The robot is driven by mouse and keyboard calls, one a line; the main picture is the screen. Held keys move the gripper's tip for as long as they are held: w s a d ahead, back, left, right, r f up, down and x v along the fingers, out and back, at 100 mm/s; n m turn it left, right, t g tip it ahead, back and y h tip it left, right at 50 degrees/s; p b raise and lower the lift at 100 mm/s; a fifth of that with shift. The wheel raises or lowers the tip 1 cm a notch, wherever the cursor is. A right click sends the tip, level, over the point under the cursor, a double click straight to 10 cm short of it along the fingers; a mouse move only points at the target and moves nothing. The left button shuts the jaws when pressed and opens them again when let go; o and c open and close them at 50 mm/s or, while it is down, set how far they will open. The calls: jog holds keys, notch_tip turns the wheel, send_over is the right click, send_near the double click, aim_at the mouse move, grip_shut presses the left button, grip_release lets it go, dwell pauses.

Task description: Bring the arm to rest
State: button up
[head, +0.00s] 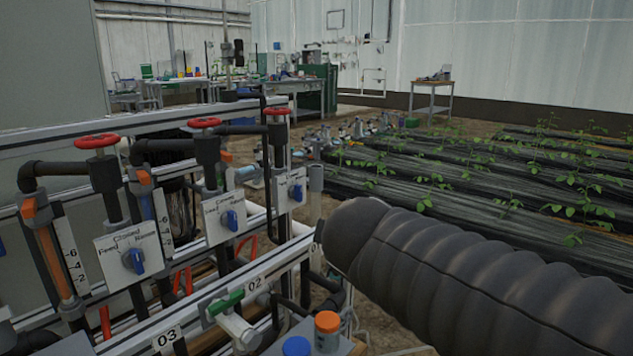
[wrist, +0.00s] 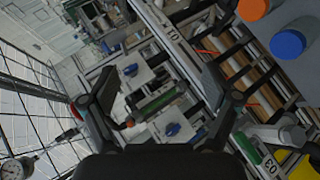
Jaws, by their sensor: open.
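My gripper (wrist: 160,92) shows in the wrist view, its two dark fingers spread wide apart with nothing held between them. How far the fingers are from these parts I cannot tell. In the head view my dark ribbed arm crosses the lower right, in front of the planting beds. My gripper cannot be made out in the head view.
The skid fills the left, with red handwheels (head: 97,141), blue selector knobs (head: 133,260) and a green-handled valve (head: 226,303). Orange-capped (head: 327,322) and blue-capped (head: 296,346) bottles stand at the bottom. Planted beds (head: 470,165) lie right; benches stand far back.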

jog(key=s+d+f+m+g+p, duration=0.3)
jog(key=s+d+m+p, duration=0.1)
jog(key=s+m, duration=0.3)
jog(key=s+d+f+m+g+p, duration=0.3)
jog(key=s+d+m, duration=0.4)
jog(key=s, duration=0.4)
jog(key=shift+s+d+f+m+p, duration=0.15)
jog(key=shift+d+f+m+p, duration=0.15)
jog(key=shift+f+m, duration=0.2)
